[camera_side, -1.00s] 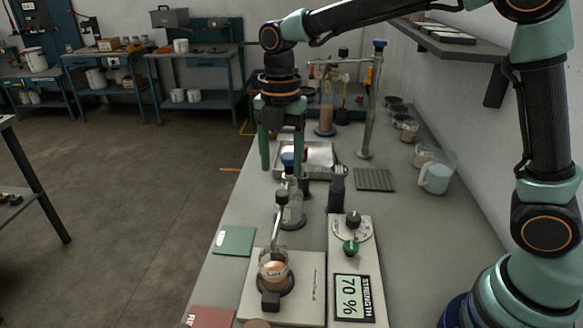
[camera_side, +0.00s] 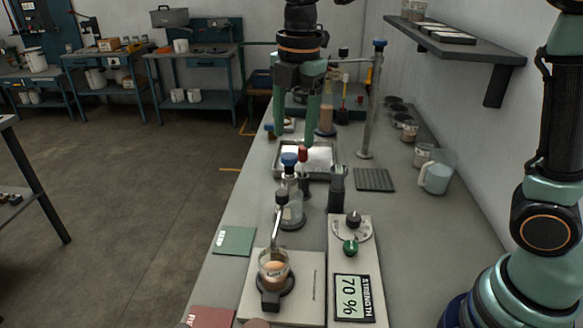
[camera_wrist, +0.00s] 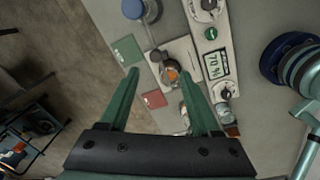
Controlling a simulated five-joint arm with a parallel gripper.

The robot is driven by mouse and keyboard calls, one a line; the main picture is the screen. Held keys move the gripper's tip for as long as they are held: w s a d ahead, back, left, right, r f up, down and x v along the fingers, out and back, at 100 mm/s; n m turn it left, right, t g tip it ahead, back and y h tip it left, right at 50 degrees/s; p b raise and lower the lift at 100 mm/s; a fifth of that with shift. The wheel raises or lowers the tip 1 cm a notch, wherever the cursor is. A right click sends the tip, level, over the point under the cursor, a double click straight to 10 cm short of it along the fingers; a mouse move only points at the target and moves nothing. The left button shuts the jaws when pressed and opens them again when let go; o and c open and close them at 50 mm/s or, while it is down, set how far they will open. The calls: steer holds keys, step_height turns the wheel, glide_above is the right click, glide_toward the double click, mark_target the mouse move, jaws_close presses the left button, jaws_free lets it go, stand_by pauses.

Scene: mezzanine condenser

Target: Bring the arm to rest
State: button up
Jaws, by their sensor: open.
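My gripper (camera_side: 292,128) hangs pointing down above the far part of the bench (camera_side: 231,221) in the side view. Its two green fingers are apart, with nothing between them. In front of and below it are a metal tray (camera_side: 324,159) and a clear flask with a blue top (camera_side: 292,203). In the wrist view, my open gripper (camera_wrist: 159,77) frames the bench from above, its fingers spread on both sides of the round vessel area.
A glass beaker with orange-brown contents (camera_side: 274,266) sits on a pale base beside a control panel reading 70 % (camera_side: 348,298). A metal stand (camera_side: 369,110), a pitcher (camera_side: 436,176) and a wall shelf (camera_side: 455,45) are to the right. A green pad (camera_side: 234,240) lies at left.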

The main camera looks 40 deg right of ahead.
steer(key=s+d+f+m+t, duration=0.1)
steer(key=s+d+m, duration=0.4)
steer(key=m, duration=0.5)
steer(key=s+d+f+m+t, duration=0.1)
steer(key=s+d+m+t, duration=0.2)
steer(key=m, duration=0.8)
steer(key=s+d, duration=0.2)
steer(key=s, duration=0.1)
steer(key=shift+s+f+t, duration=0.25)
steer(key=shift+s+t, duration=0.15)
